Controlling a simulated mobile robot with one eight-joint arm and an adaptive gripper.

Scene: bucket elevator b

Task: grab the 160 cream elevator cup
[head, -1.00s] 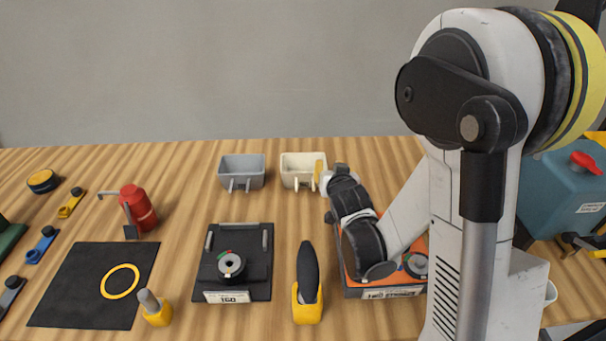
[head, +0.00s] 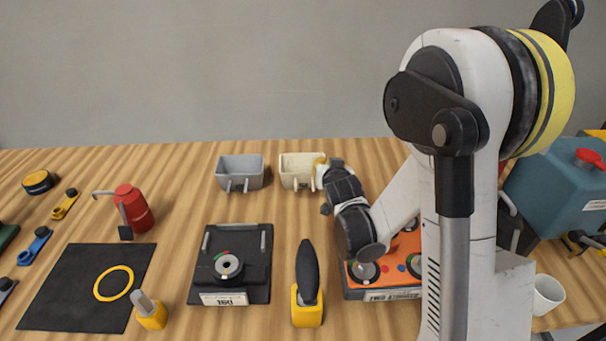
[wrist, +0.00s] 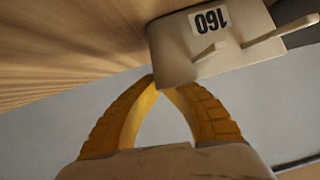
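The cream elevator cup (head: 297,178) stands on the far part of the table, right of the grey cup. It also shows in the wrist view (wrist: 185,62), upside down, with a "160" label and two prongs on its face. My gripper (wrist: 158,86) has yellow fingers whose tips come together at the corner of the cup's rim, with the wall seemingly pinched between them. The exact contact is partly hidden. In the head view my gripper (head: 319,162) is at the cup's right rim. The cup looks upright and resting on the table.
A grey cup (head: 240,176) stands close left. Nearer are a black plate labelled 160 (head: 233,262), a yellow-based tool with a black handle (head: 307,290) and an orange-topped box (head: 385,292) under my arm. A red can (head: 135,207) is left.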

